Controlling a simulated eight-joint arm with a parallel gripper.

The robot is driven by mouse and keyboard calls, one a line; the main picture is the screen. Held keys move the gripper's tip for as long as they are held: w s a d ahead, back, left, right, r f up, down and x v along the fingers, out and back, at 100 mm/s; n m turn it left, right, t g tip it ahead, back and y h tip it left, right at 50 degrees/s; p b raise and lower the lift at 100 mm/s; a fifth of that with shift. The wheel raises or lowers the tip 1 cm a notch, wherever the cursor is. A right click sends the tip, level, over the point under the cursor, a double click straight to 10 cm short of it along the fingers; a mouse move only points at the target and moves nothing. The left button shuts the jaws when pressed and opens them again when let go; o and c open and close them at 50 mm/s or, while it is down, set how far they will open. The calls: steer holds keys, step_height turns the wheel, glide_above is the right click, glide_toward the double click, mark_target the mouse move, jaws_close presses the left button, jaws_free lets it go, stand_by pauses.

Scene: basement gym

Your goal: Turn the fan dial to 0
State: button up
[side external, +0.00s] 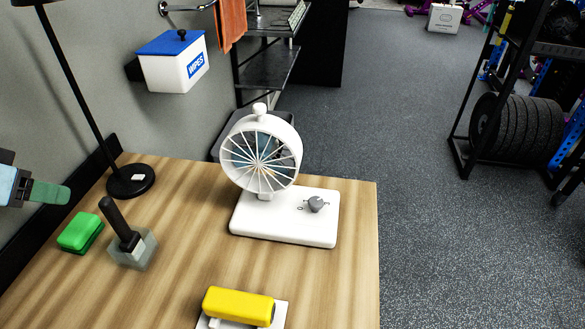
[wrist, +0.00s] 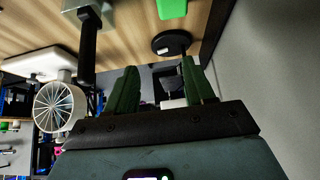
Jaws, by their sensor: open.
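A white fan (side external: 261,152) stands on a white base (side external: 270,228) on the wooden table. Its grey dial (side external: 316,204) sits on the right part of the base, with a small mark beside it; the dial's setting is too small to read. In the wrist view the fan (wrist: 60,106) shows at the left, and the dial cannot be made out. My gripper (side external: 62,193) is at the left edge of the side view, above the table's left side and well apart from the fan. In the wrist view its green fingers (wrist: 158,88) are spread, with nothing held between them.
A black lamp stand (side external: 131,182), a green block (side external: 80,232), a grey block with an upright black handle (side external: 133,248) and a yellow object on a white plate (side external: 239,306) are on the table (side external: 180,215). A wall-mounted wipes box (side external: 174,65) hangs behind. Table between handle and fan is clear.

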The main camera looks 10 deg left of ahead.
step_height(320, 180, up, 4)
steer(key=w+d+r+m+t+h, duration=0.15)
steer(key=w+d+m, duration=0.25)
steer(key=d+m, duration=0.75)
steer(key=w+d+m+t, duration=0.2)
steer(key=w+d+m, duration=0.2)
steer(key=d+m, duration=0.7)
steer(key=s+d+f+m+t+h, duration=0.15)
steer(key=s+d+m+h, duration=0.25)
steer(key=d+m, duration=1.15)
steer(key=m, duration=0.2)
glide_toward(315, 202)
steer(key=shift+m, duration=0.3)
steer(key=x, duration=0.8)
steer(key=shift+w, duration=0.1)
steer(key=shift+y, duration=0.25)
